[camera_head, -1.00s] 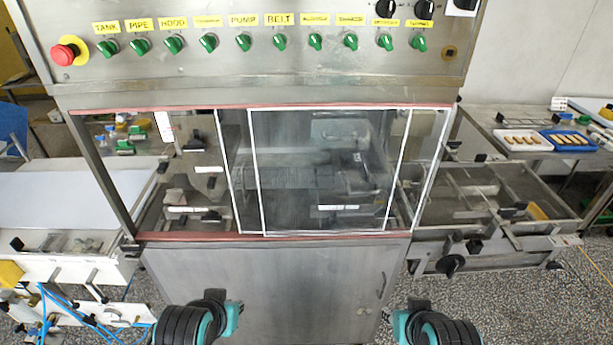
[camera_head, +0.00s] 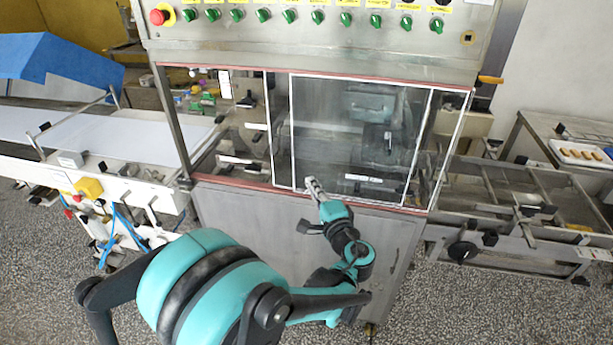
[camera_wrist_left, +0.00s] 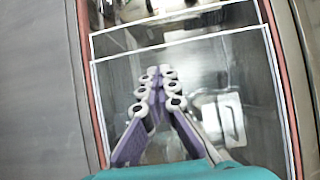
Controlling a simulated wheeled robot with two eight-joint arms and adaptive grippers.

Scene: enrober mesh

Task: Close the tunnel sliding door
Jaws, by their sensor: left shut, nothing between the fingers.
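The tunnel sliding door is made of clear, white-framed panes (camera_head: 335,115) that overlap over the middle and right of the machine's front window. The left part of the window (camera_head: 228,130) has no white-framed pane over it. My left gripper (camera_head: 312,184) is shut and empty in front of the lower left part of the front pane, by its lower frame edge. In the left wrist view, the shut fingertips (camera_wrist_left: 158,72) show against the pane (camera_wrist_left: 215,70). I cannot tell whether they touch it. My right gripper is out of view.
A control panel (camera_head: 320,40) with green knobs and a red stop button (camera_head: 159,15) is above the window. A white conveyor (camera_head: 90,130) stands at the left. A metal frame table (camera_head: 510,200) stands at the right.

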